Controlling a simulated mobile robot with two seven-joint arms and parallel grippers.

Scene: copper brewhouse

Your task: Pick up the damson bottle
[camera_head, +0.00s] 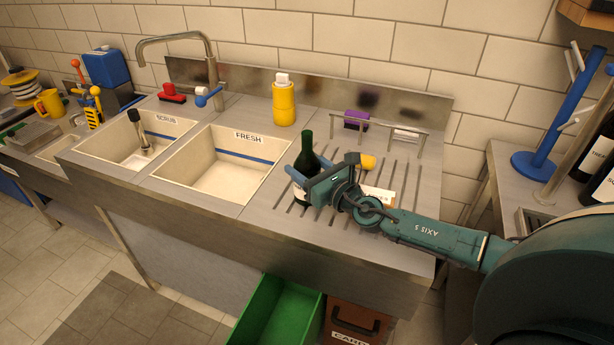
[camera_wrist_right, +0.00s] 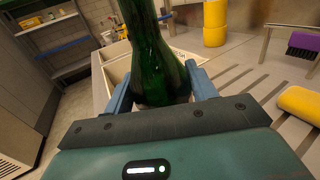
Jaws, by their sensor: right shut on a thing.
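A dark green bottle (camera_head: 307,148) stands upright over the ribbed drainboard (camera_head: 288,221), right of the basin marked FRESH. My right gripper (camera_head: 304,184) is shut on its body. In the right wrist view, the two blue fingers of the right gripper (camera_wrist_right: 158,92) sit on either side of the green bottle (camera_wrist_right: 155,48). No label reading damson shows, and the bottle's base is mostly hidden by the gripper, so I cannot tell whether it touches the board. My left gripper is not in view.
A yellow bottle (camera_head: 284,104) stands behind the basins. A yellow cylinder (camera_head: 368,162), a purple brush (camera_head: 356,119) and a metal rail (camera_head: 378,126) are on the drainboard's far part. A blue peg stand (camera_head: 535,166) and dark bottles are at right. A green crate (camera_head: 278,308) is below.

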